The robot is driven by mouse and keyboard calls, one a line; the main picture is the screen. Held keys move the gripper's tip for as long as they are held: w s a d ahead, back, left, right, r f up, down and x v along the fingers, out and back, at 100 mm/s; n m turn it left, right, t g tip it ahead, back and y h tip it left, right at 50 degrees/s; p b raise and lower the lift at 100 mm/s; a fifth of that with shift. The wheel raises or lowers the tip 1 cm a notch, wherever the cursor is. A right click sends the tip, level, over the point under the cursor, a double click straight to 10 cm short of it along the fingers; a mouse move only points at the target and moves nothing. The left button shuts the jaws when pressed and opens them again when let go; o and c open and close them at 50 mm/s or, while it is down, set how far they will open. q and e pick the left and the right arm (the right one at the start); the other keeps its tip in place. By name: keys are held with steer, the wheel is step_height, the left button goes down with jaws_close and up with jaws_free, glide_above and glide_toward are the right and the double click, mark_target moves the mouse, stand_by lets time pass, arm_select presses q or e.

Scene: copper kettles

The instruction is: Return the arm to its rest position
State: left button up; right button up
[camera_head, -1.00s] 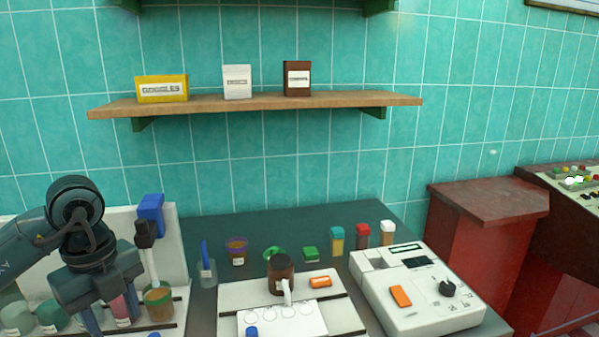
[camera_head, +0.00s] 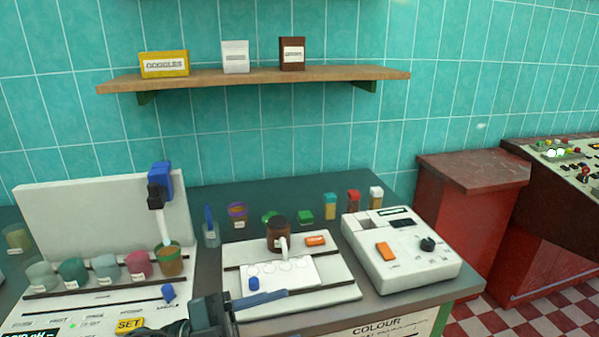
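My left gripper (camera_head: 262,299) is low in the head view, in front of the white tray, with its dark body at the bottom edge. One blue-grey finger points right. I see nothing held, but the finger gap is not clear. My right gripper is out of view.
A white rack (camera_head: 100,225) on the left holds several coloured cups; a blue-topped dropper (camera_head: 160,190) stands over an amber cup (camera_head: 170,262). A white tray (camera_head: 340,285) carries a brown jar (camera_head: 277,232) and an orange block (camera_head: 316,240). A white instrument (camera_head: 400,250) stands to the right.

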arm_select(q)
steer(key=w+a+f+n+t+y, duration=0.2)
steer(key=a+f+n+t+y, duration=0.2)
steer(key=f+n+t+y, duration=0.4)
steer(key=w+a+f+n+t+y, duration=0.1)
steer(key=a+f+n+t+y, duration=0.25)
steer(key=n+t, duration=0.45)
steer(key=s+a+f+n+g+y, duration=0.1)
steer(key=s+f+n+g+y, duration=0.2)
steer(key=f, duration=0.5)
steer(key=s+a+f+n+g+y+p, duration=0.1)
steer(key=s+a+f+n+g+y, duration=0.1)
steer(key=s+f+g, duration=0.3)
step_height(320, 180, down, 3)
steer(key=s+n+y, duration=0.1)
steer(key=s, duration=0.1)
steer(key=shift+s+a, duration=0.15)
steer(key=shift+s, duration=0.15)
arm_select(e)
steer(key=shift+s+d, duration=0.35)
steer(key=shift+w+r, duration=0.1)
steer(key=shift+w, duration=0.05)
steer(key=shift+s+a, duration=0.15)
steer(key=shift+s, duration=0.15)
